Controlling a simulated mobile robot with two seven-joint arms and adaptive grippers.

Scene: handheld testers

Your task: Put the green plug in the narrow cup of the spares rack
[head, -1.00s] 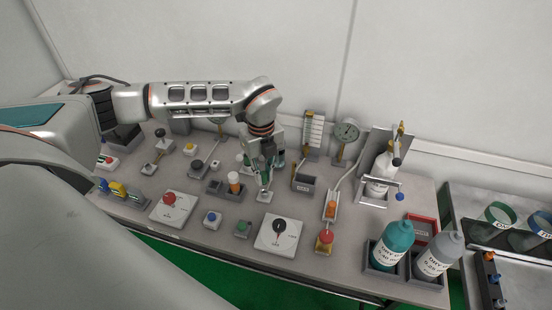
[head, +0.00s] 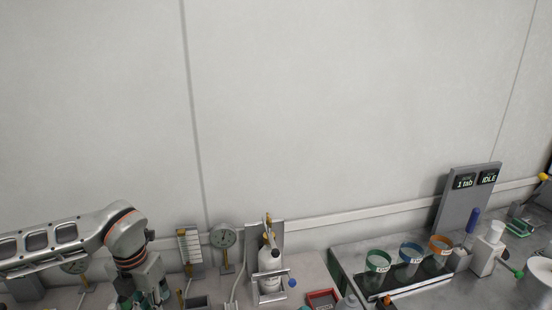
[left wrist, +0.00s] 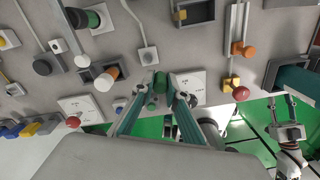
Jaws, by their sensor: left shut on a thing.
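My left gripper (left wrist: 160,98) is shut on the green plug (left wrist: 160,82) in the left wrist view, holding it between its fingertips over the grey bench. In the head view the left gripper (head: 142,295) is at the bottom edge, and the plug cannot be made out there. A small dark-grey two-cup holder (left wrist: 87,75), which looks like the spares rack, is left of the gripper in the left wrist view. An orange-topped white plug (left wrist: 108,73) stands in one cup; the other looks empty. An arm end at the right edge, apparently my right gripper (left wrist: 287,112), has unclear fingers.
Near the held plug are a white dial plate (left wrist: 190,84), a red button (left wrist: 241,93) and a grey bin (left wrist: 193,12). In the head view, a bottle in a stand (head: 270,277) and a gauge (head: 224,236) stand by the wall. Labelled cups (head: 378,262) are on the right bench.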

